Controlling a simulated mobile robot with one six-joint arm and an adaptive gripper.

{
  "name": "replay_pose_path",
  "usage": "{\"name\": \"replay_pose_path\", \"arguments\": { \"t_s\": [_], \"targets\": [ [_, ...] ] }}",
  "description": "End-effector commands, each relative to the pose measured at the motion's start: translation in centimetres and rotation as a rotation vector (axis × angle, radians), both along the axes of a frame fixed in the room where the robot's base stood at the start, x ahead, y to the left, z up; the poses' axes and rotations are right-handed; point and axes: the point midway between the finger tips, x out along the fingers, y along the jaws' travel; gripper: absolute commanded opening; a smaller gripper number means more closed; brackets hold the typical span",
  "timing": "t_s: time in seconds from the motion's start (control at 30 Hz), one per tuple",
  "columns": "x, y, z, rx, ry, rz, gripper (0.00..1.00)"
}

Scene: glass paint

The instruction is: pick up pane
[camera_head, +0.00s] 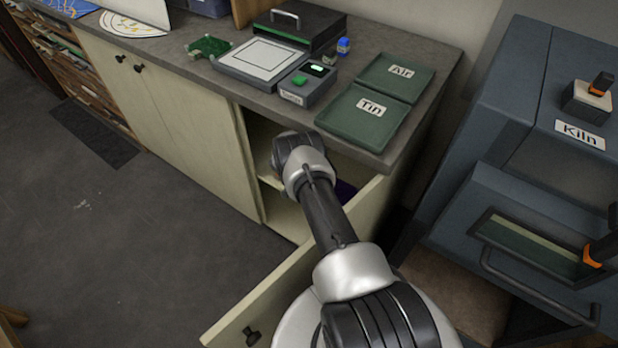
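I cannot tell for certain which thing is the pane. A dark purple patch (345,191) shows inside the open cabinet, just right of my arm and mostly hidden by it. A small green piece (208,46) lies on the counter at the back left. A flat white panel (262,58) lies in a grey frame on the counter. My arm reaches from the bottom of the view to the open cabinet (267,168). My gripper does not show; the arm's far joint ends at the cabinet opening.
The cabinet door (262,300) stands open beside my arm. Green trays marked Air (408,88) and Tin (350,132) lie on the counter (215,82). The blue-grey kiln (470,130) stands at the right, with a bar handle (535,298). The floor at left is mostly clear.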

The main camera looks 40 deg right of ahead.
Motion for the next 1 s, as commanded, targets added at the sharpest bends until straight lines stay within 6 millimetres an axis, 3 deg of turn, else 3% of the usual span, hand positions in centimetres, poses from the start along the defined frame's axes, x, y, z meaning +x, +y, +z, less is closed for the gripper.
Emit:
{"name": "replay_pose_path", "arguments": {
  "t_s": [0.13, 0.83, 1.0],
  "targets": [
    [0.03, -0.01, 0.06, 0.000, 0.000, 0.000, 0.93],
    [0.03, -0.02, 0.08, 0.000, 0.000, -0.001, 0.47],
    [0.04, -0.03, 0.10, 0.000, 0.000, -0.001, 0.46]
  ]
}}
